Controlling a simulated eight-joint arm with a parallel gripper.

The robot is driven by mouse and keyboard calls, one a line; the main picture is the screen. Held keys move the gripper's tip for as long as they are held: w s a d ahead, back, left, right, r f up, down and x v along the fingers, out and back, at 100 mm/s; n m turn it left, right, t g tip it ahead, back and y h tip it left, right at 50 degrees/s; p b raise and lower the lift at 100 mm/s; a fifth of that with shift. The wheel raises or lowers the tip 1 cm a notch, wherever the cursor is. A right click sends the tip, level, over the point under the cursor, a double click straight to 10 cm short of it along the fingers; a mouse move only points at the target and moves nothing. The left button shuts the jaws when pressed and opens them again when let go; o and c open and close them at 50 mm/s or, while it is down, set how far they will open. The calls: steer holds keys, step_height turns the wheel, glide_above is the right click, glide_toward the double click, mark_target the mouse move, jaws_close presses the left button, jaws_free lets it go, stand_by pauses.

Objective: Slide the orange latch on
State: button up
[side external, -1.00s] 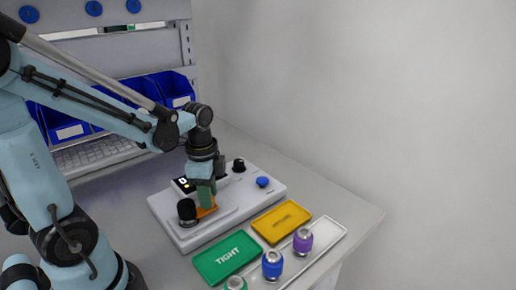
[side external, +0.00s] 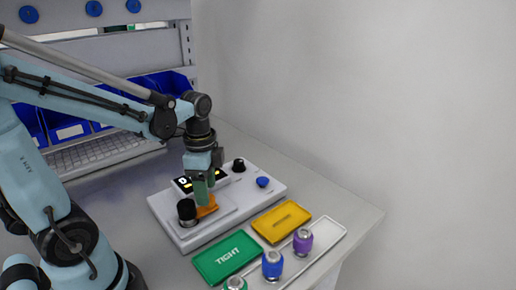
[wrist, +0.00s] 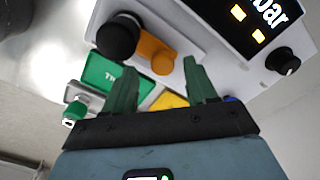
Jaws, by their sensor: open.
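The orange latch (side external: 207,210) lies on the white device beside a black knob (side external: 187,209). In the wrist view the latch (wrist: 152,50) reaches from the black knob (wrist: 118,36) to a round orange peg. My gripper (side external: 204,190) is just above the latch, pointing down. In the wrist view its two green fingers (wrist: 158,68) are apart, with the peg showing between their tips. Nothing is held. Whether the fingers touch the peg cannot be told. The fingers partly hide the latch in the side view.
The white device (side external: 250,195) also carries a lit display (wrist: 240,20), another black knob (side external: 239,165) and a blue knob (side external: 263,182). In front lie a green TIGHT tray (side external: 222,265), a yellow tray (side external: 275,228) and a pale tray (side external: 325,243) with coloured cylinders. The table's right is clear.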

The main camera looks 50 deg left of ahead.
step_height(320, 180, up, 10)
stand_by(0.6)
steer(key=shift+f, duration=0.15)
steer(key=w+d+f+n+t, duration=0.1)
steer(key=d+f+n+t, duration=0.3)
steer(key=n, duration=0.5)
steer(key=d+t, duration=0.2)
steer(key=t, duration=0.1)
steer(key=shift+w+d+f, duration=0.25)
steer(key=shift+w+d, duration=0.05)
steer(key=shift+d, duration=0.1)
steer(key=shift+o, duration=0.3)
stand_by(0.4)
